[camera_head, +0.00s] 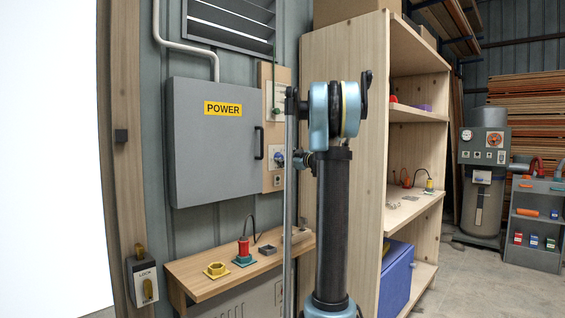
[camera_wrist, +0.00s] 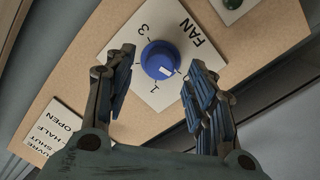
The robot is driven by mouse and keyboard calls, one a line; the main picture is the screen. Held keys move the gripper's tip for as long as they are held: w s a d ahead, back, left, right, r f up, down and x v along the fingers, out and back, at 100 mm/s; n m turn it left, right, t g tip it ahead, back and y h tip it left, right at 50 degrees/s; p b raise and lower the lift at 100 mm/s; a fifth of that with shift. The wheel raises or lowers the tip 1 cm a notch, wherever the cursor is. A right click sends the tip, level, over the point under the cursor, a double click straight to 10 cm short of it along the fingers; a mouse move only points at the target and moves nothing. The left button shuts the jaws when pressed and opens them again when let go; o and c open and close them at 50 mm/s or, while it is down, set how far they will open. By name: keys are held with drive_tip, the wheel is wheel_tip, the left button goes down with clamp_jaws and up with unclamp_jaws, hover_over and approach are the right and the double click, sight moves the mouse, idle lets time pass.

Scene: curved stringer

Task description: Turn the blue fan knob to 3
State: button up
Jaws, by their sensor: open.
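The blue fan knob (camera_wrist: 160,60) sits on a white plate (camera_wrist: 150,98) marked FAN and 3, which appears rotated in the wrist view. A white mark on the knob's lower right side points away from the 3, which is at its upper left. Other marks on the plate are too small or covered to read surely. My gripper (camera_wrist: 159,63) is open, with one finger on each side of the knob; contact is not clear. In the head view the knob (camera_head: 280,159) is small, on a wooden board left of my arm.
A grey POWER box (camera_head: 212,150) with a black handle is left of the wooden board (camera_head: 268,180). A bench (camera_head: 200,268) with small parts stands below. A tall wooden shelf (camera_head: 345,90) is right, behind my arm. Other labels (camera_wrist: 62,130) are lower left in the wrist view.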

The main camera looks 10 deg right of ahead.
drive_tip(key=shift+x, duration=0.95)
drive_tip(key=c, duration=1.1)
drive_tip(key=shift+o, duration=0.2)
